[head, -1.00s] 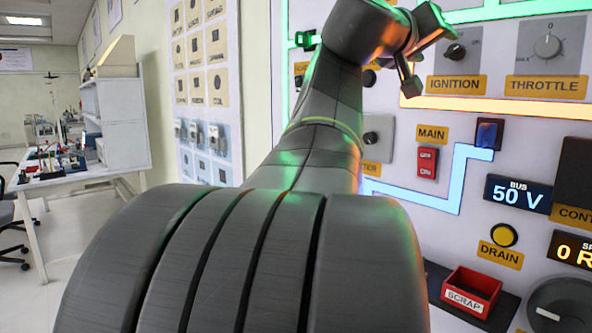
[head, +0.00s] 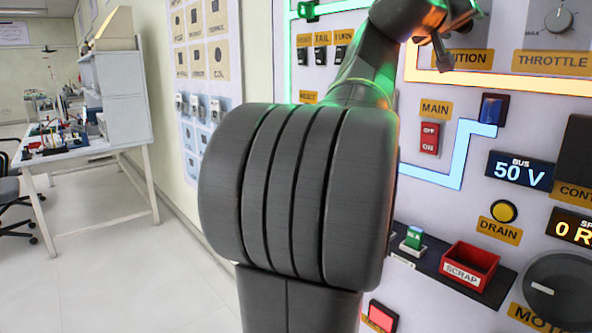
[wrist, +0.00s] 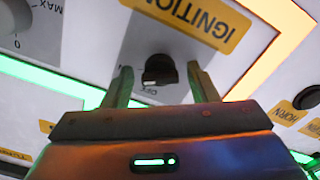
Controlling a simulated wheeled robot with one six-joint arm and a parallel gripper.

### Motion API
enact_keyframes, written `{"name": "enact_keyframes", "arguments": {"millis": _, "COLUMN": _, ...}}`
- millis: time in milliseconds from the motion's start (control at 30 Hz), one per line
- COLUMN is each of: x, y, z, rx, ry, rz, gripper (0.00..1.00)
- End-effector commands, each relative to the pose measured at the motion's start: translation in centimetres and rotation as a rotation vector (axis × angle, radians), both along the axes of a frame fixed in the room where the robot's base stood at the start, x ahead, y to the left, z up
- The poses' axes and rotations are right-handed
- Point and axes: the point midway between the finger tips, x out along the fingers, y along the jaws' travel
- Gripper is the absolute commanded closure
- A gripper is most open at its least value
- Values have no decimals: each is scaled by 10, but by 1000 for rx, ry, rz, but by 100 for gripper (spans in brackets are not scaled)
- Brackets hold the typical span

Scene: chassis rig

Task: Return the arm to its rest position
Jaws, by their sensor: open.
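My gripper (wrist: 160,90) is open and empty in the wrist view, its two fingers apart. The black ignition knob (wrist: 160,70) shows between and beyond the fingertips, on the light panel under the yellow IGNITION label (wrist: 205,20). I cannot tell how far the fingertips are from the knob. In the head view my gripper (head: 447,40) is at the upper right in front of the panel, covering the ignition knob and part of its label (head: 465,58). My arm covers the middle of the head view.
The panel carries a MAIN switch (head: 430,138), a blue-lit switch (head: 491,109), a yellow DRAIN button (head: 503,211) and a BUS display reading 50 V (head: 519,170). A red SCRAP bin (head: 470,266) sits on a dark shelf beside a green piece (head: 413,238).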

Motion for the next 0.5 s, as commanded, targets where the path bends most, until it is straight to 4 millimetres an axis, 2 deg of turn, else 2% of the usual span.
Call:
{"name": "enact_keyframes", "arguments": {"millis": 267, "x": -13, "y": 16, "z": 0, "rx": 4, "ry": -7, "rz": 2, "gripper": 47}}
{"name": "enact_keyframes", "arguments": {"millis": 500, "x": -41, "y": 49, "z": -1, "rx": 6, "ry": -7, "rz": 4, "gripper": 47}}
